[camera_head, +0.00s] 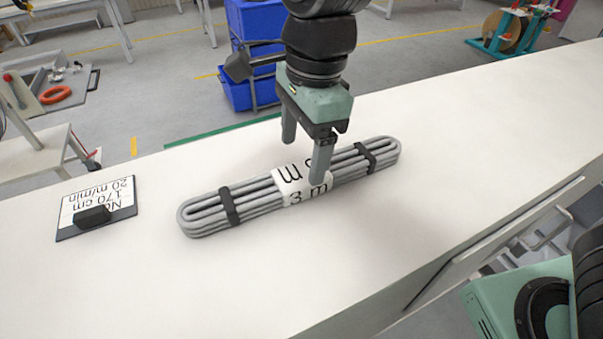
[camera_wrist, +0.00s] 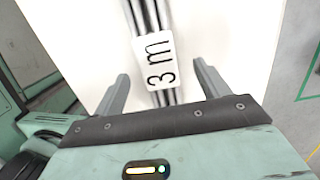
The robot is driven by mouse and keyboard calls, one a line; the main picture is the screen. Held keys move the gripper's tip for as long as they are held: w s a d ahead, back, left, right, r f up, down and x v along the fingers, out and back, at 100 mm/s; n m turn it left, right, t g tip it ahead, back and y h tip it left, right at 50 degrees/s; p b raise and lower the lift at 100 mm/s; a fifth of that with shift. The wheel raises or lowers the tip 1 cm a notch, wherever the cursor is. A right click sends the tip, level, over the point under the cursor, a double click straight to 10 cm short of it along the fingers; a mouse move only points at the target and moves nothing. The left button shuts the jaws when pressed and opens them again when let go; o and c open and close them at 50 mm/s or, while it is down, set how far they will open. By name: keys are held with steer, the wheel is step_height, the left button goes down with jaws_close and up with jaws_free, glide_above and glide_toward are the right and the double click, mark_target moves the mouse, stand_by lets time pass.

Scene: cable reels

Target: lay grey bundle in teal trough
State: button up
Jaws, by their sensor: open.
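A long grey cable bundle (camera_head: 250,202) lies on a white tabletop, bound with two black straps and a white "3 m" label (camera_head: 303,187) at its middle. My gripper (camera_head: 304,160) is above the label with its fingers apart, one on the far side and one on the near side of the bundle. In the wrist view the label (camera_wrist: 154,62) and the bundle show between the open fingers (camera_wrist: 160,88). No teal trough can be made out in either view.
The white table (camera_head: 450,140) is clear to the right of the bundle. A small sign (camera_head: 97,205) with a black block stands on the left. Blue bins (camera_head: 258,50) stand on the floor behind the table. A teal-framed reel stand (camera_head: 512,30) is at the far right.

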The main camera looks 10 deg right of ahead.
mark_target(302, 173)
steer(key=shift+s+f+p, duration=0.2)
steer(key=shift+f+p, duration=0.35)
steer(key=shift+f, duration=1.6)
